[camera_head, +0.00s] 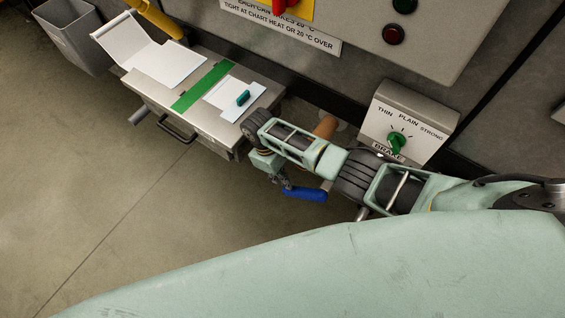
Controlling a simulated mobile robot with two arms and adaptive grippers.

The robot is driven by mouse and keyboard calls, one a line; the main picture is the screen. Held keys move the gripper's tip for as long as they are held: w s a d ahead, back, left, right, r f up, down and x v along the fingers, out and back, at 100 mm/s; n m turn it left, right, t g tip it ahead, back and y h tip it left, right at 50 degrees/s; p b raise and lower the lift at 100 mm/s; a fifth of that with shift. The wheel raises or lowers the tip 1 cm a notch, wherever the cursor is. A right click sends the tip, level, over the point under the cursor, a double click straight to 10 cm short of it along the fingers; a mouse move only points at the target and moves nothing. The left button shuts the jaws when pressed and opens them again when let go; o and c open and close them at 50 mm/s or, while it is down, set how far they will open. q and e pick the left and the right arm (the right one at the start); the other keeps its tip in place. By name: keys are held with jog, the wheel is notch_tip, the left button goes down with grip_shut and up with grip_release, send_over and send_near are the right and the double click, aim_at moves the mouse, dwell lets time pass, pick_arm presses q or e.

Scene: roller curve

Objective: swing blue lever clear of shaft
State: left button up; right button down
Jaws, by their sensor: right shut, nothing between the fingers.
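The blue lever (305,193) shows below my right arm, low in front of the machine. My right gripper (286,184) points down at the lever's left end. It is shut with nothing held. I cannot tell whether its fingertips touch the lever. An orange-brown cylinder (325,127) shows behind my right arm, partly covered by it. The shaft is not clearly seen; my forearm covers much of that area. My left gripper is not in view.
A steel bench (190,125) with a green strip, white sheets and a teal piece stands left of my arm. A brake box (410,115) with a green knob sits right. A grey bin (72,38) stands far left. The floor at left is clear.

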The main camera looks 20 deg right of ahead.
jog(key=v, duration=1.2)
jog(key=s+a+f+m+t+y, duration=0.2)
jog(key=s+f+t+y, duration=0.15)
jog(key=s, duration=0.85)
jog(key=s+d+r+m+t+h, duration=0.1)
jog(key=s+d+r+m+t, duration=0.25)
jog(key=s+d+r, duration=0.6)
notch_tip(320, 180, down, 29)
jog(key=s+d+g, duration=0.2)
jog(key=s, duration=0.1)
jog(key=s+d+f+g, duration=0.1)
jog(key=s+d+f, duration=0.1)
jog(key=s+f, duration=1.2)
jog(key=shift+s+d+f, duration=0.3)
jog(key=shift+s+d, duration=0.1)
jog(key=shift+s, duration=0.8)
